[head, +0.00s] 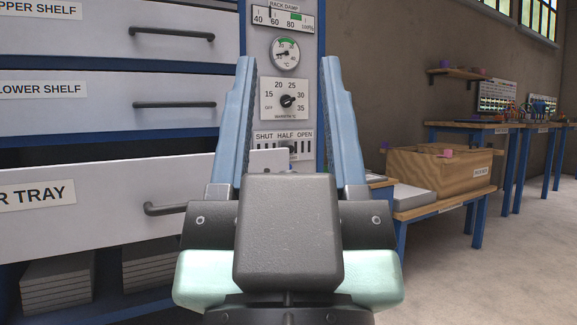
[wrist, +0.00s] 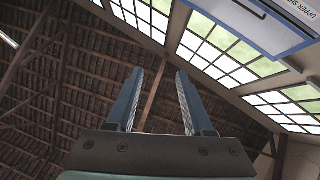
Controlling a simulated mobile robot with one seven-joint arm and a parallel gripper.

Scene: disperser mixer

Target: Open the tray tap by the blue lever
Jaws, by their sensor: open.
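The tray front (head: 95,220), whose label reads "R TRAY" with its start cut off, is at lower left in the head view. It has a dark bar handle (head: 180,208), and a dark gap shows above it. I cannot make out a tap or a blue lever in either view; my gripper and arm hide part of the cabinet's lower front. My gripper (head: 288,62) is open and empty, its blue fingers upright in front of the control column. In the wrist view my gripper (wrist: 160,74) points up toward the roof, with nothing between the fingers.
Drawers labelled upper shelf (head: 100,28) and lower shelf (head: 95,100) are above the tray. The column carries a gauge (head: 285,54), a dial (head: 287,100) and a shut-half-open scale (head: 297,136). A wooden crate (head: 425,175) stands on a bench at right. Floor at right is clear.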

